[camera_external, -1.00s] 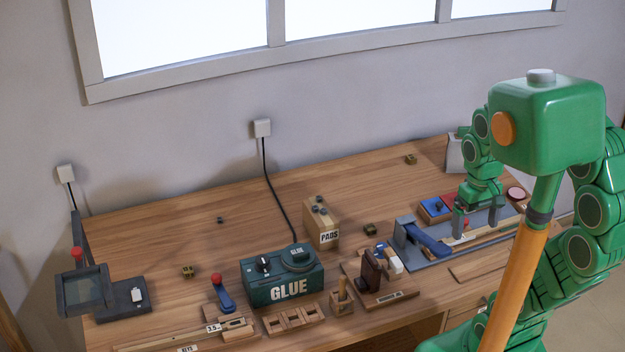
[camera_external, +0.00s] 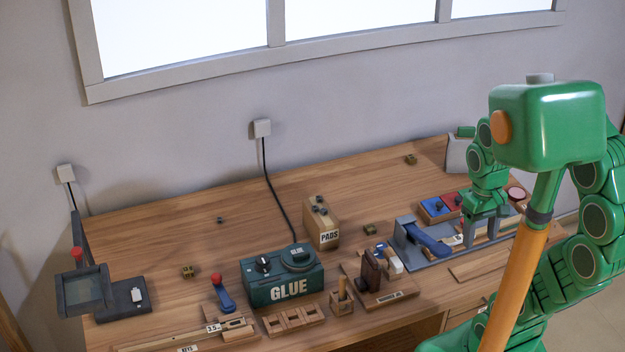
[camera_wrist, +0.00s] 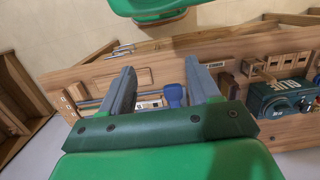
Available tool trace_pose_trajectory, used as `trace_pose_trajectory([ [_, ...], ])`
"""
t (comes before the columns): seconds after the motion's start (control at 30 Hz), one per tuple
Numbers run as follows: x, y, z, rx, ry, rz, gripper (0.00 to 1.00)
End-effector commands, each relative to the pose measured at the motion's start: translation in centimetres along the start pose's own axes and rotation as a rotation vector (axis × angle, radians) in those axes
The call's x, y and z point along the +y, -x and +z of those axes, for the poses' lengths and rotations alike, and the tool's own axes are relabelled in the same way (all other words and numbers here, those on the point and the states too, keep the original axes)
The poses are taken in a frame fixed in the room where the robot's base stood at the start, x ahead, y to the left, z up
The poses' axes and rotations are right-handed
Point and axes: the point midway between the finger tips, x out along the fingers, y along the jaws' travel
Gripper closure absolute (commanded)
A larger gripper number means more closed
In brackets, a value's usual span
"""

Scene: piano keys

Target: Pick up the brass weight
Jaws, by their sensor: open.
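I cannot tell for sure which thing is the brass weight. Several small brownish-gold blocks lie on the bench in the outside view: one at the left (camera_external: 187,271), one near the middle (camera_external: 369,229) and one at the back (camera_external: 411,159). My gripper (camera_external: 480,233) points down over the right end of the bench, beside the blue lever. In the wrist view its two grey fingers (camera_wrist: 160,70) are apart with nothing held between them. The blue lever's round end (camera_wrist: 174,95) and a pale label show beyond the gap. What lies directly under the fingers is partly hidden.
The blue lever (camera_external: 428,240) on its grey base stands left of my gripper. A red and blue tray (camera_external: 436,211) and a pink round pad (camera_external: 516,193) are behind it. The green glue box (camera_external: 283,275) and pads block (camera_external: 321,224) stand farther left. The back-left bench is mostly clear.

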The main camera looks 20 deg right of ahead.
Motion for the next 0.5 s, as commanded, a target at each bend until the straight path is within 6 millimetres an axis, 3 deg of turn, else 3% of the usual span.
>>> trace_pose_trajectory([
  [0.33, 0.4, 2.8, -8.8, 0.149, -0.012, -0.092, 0.38],
  [0.5, 2.7, 3.2, -12.9, 0.228, 0.028, -0.048, 0.38],
])
